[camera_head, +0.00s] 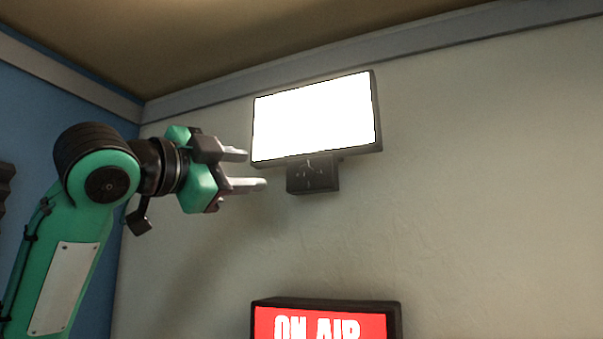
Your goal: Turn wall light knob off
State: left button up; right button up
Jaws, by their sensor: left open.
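The wall light (316,117) is a rectangular panel in a dark frame on the pale wall, and its face glows bright white. Under it hangs a small dark box (313,177) with faint marks around its middle, where a knob seems to sit; its exact position is too small to tell. My left gripper (257,169) is open and empty, with its two grey fingers pointing right. In the picture the fingertips are just left of the box and below the panel's lower left corner, with a gap to the box. My right gripper is not in view.
A red "ON AIR" sign (320,322) in a dark case is on the wall below, cut off by the bottom edge. A blue wall (50,100) is at the left, with a dark object (5,185) at its edge. The wall at the right is clear.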

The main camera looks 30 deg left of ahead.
aim_at(304, 172)
pick_arm(q)
jog(key=p+x, duration=0.2)
jog(key=x, duration=0.2)
jog(key=p+x, duration=0.2)
jog(key=x, duration=0.2)
jog(key=p+x, duration=0.2)
jog(key=x, duration=0.2)
jog(key=shift+w+d+r+p, duration=0.1)
jog(key=shift+r+p, duration=0.2)
jog(key=shift+p, duration=0.1)
jog(key=shift+w+d, duration=0.1)
jog(key=shift+w, duration=0.6)
grip_shut()
jog(key=shift+f, duration=0.1)
